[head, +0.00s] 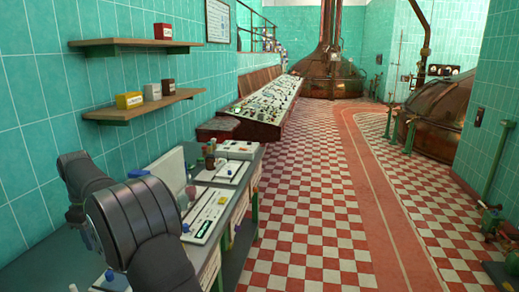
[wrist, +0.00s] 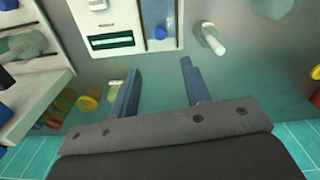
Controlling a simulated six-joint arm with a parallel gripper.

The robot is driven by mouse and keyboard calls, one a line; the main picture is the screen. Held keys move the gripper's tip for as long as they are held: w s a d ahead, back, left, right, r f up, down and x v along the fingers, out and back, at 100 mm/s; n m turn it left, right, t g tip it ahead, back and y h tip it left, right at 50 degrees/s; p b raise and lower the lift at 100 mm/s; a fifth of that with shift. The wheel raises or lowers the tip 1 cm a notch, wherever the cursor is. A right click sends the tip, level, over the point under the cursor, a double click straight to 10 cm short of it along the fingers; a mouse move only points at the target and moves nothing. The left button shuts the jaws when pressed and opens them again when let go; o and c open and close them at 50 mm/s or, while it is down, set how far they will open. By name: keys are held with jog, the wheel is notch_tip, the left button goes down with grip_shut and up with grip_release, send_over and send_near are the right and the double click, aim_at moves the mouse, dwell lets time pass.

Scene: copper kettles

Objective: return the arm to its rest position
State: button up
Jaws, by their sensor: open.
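My gripper (wrist: 160,68) is open in the wrist view, its two blue-grey fingers apart with nothing between them. It faces the grey bench top (wrist: 158,88). In the head view my dark arm crosses the lower left, over the bench (head: 235,215), and I cannot make out the gripper there. A white panel with a dark slot (wrist: 110,41) lies beyond the fingers in the wrist view. A white cylinder (wrist: 212,40) is just beyond the right finger, apart from it.
Small bottles (head: 210,158) and a white panel (head: 207,215) are on the bench. Two wall shelves (head: 120,45) hold small boxes above. Yellow and orange round things (wrist: 88,103) lie left of the fingers. The checkered floor (head: 310,200) to the right is open.

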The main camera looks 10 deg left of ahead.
notch_tip(320, 180, down, 14)
jog(key=shift+r, duration=0.15)
jog(key=d, duration=0.8)
jog(key=shift+d, duration=0.2)
jog(key=d+r+m, duration=0.1)
jog(key=d+r, duration=0.2)
jog(key=r, duration=1.4)
jog(key=shift+m, duration=0.4)
jog(key=shift+a, duration=0.1)
